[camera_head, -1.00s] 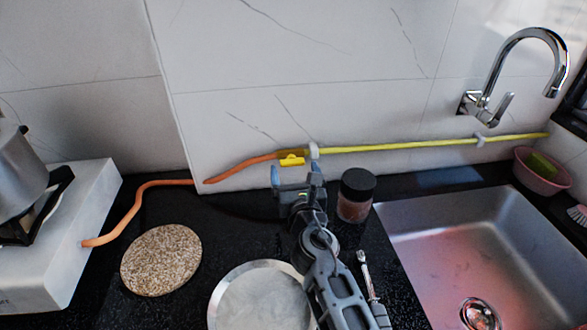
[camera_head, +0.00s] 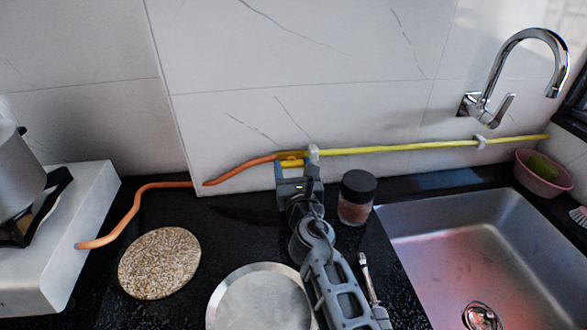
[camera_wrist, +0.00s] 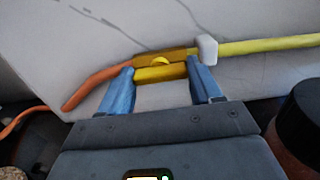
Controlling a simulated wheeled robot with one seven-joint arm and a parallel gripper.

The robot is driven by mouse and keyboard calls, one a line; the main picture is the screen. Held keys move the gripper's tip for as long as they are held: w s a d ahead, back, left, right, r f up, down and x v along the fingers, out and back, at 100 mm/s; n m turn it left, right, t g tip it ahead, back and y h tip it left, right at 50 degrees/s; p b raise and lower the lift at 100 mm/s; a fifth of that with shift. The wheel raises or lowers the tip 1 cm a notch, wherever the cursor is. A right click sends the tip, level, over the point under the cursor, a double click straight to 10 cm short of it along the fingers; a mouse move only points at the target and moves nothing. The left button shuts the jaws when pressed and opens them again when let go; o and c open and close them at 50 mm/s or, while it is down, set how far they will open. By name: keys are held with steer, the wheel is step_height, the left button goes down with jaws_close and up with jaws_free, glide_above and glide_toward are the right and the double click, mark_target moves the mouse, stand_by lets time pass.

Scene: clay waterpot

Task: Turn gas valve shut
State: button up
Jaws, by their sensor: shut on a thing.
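The yellow gas valve (camera_wrist: 165,57) sits on the wall line between an orange hose (camera_wrist: 92,87) and a yellow pipe (camera_wrist: 265,45). Its yellow handle (camera_wrist: 160,74) lies roughly along the line, just in front of the valve body. My gripper (camera_wrist: 163,80) has its two blue fingers at the two ends of the handle and is shut on it. In the head view, my gripper (camera_head: 291,166) reaches the wall at the valve, and its fingers hide part of the handle.
A dark-lidded jar (camera_head: 356,197) stands close to the right of my gripper. A round plate (camera_head: 262,298), a speckled round mat (camera_head: 160,262) and a white stove (camera_head: 75,240) lie to the left. The sink (camera_head: 480,250) is at the right.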

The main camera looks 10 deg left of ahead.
steer(key=shift+c, duration=1.3)
steer(key=shift+d+m, duration=0.1)
steer(key=shift+m, duration=0.2)
steer(key=m+b, duration=0.1)
steer(key=m, duration=0.2)
steer(key=shift+f+m, duration=0.1)
steer(key=shift+m, duration=0.3)
steer(key=m+b, duration=0.2)
steer(key=m, duration=0.2)
steer(key=shift+m, duration=0.3)
steer(key=m+b, duration=0.2)
steer(key=m, duration=0.3)
steer(key=shift+m+b, duration=1.05)
steer(key=shift+m, duration=0.85)
